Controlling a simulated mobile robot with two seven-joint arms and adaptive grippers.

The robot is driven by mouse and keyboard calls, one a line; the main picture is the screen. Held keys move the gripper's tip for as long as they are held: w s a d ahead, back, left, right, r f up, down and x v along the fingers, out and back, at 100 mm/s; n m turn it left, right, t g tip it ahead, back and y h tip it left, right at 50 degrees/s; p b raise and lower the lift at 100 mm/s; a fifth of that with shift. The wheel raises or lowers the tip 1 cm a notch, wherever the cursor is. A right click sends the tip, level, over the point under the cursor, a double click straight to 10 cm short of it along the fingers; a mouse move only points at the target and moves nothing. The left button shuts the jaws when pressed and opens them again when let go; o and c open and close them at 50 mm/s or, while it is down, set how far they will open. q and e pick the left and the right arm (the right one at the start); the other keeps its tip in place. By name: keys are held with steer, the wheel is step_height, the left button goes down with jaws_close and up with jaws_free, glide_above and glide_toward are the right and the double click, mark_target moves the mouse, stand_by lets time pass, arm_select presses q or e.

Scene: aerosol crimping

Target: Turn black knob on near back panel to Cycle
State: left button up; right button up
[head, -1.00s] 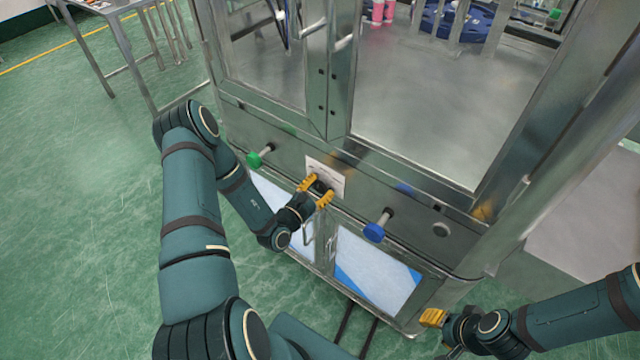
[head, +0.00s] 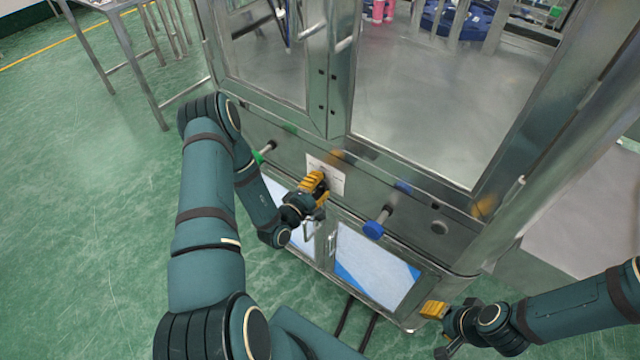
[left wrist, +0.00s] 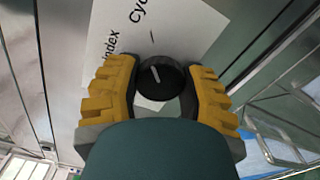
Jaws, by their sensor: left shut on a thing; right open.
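The black knob (left wrist: 162,78) sits on the steel panel at the lower edge of a white label (left wrist: 165,30). The label reads "Index" on the left and the start of "Cyc..." higher up. The knob's white mark points up and slightly left in the left wrist view. My left gripper (left wrist: 162,74) has a yellow finger on each side of the knob and is shut on it. In the head view my left gripper (head: 319,184) covers the knob, beside the label (head: 327,172). My right gripper (head: 434,310) is open and empty, low by the cabinet's right corner.
A green knob (head: 259,157) sticks out left of my left gripper and a blue knob (head: 374,229) to its right. Cabinet doors with handles (head: 331,246) lie below. A metal table (head: 115,8) stands at the far left; the green floor there is clear.

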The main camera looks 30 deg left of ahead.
arm_select(q)
steer(key=shift+a+m, duration=0.1)
steer(key=shift+m, duration=0.3)
steer(key=o, duration=1.2)
steer(key=shift+s, duration=0.1)
steer(key=s, duration=1.1)
steer(key=shift+s+a, duration=0.4)
steer(key=shift+a, duration=0.05)
